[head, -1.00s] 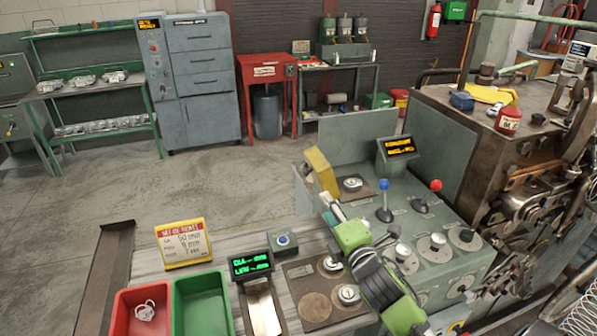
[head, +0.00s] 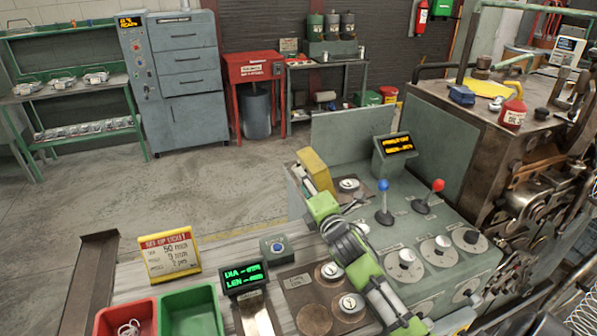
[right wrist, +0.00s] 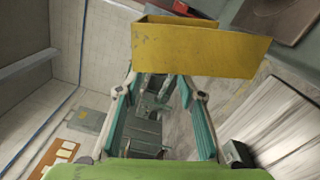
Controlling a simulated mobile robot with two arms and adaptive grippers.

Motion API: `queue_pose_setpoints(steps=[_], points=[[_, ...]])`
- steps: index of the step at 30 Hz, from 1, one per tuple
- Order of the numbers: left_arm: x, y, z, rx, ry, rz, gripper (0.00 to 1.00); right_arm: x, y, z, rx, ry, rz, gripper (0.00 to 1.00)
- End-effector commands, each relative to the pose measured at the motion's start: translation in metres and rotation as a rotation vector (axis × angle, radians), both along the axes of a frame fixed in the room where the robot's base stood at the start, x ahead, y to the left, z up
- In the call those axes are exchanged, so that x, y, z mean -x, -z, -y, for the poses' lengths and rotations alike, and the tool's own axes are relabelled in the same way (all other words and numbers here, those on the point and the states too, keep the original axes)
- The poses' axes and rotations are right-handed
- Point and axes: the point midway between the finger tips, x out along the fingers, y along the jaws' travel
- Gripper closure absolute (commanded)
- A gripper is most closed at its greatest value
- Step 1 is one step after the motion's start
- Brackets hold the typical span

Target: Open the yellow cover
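The yellow cover (head: 316,170) is at the far left corner of the green control console, beside a silver dial. In the right wrist view it shows as a hollow yellow box (right wrist: 200,50) just past the fingertips. My right gripper (right wrist: 157,82) is open, with its two teal-padded fingers apart and nothing between them. Its green arm reaches over the console from the lower right in the head view. Whether a fingertip touches the cover, I cannot tell. My left gripper is not in view.
The console holds a blue-knobbed lever (head: 384,204), a red-knobbed lever (head: 430,196), several dials and an amber display (head: 396,144). A set-up sign (head: 170,254), a green display (head: 245,277) and red and green bins are at the lower left. Floor beyond the cover is clear.

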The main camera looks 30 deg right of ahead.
Motion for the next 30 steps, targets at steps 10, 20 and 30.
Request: queue_pose_setpoints(steps=[10,20,30], points=[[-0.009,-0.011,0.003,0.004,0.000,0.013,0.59,-0.039,-0.001,0.010,0.000,0.000,0.000,0.64],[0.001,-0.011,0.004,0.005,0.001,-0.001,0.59,-0.045,0.000,0.011,0.001,-0.001,-0.001,0.64],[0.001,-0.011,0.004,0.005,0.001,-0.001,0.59,-0.045,0.000,0.011,0.001,0.000,0.000,1.00]])
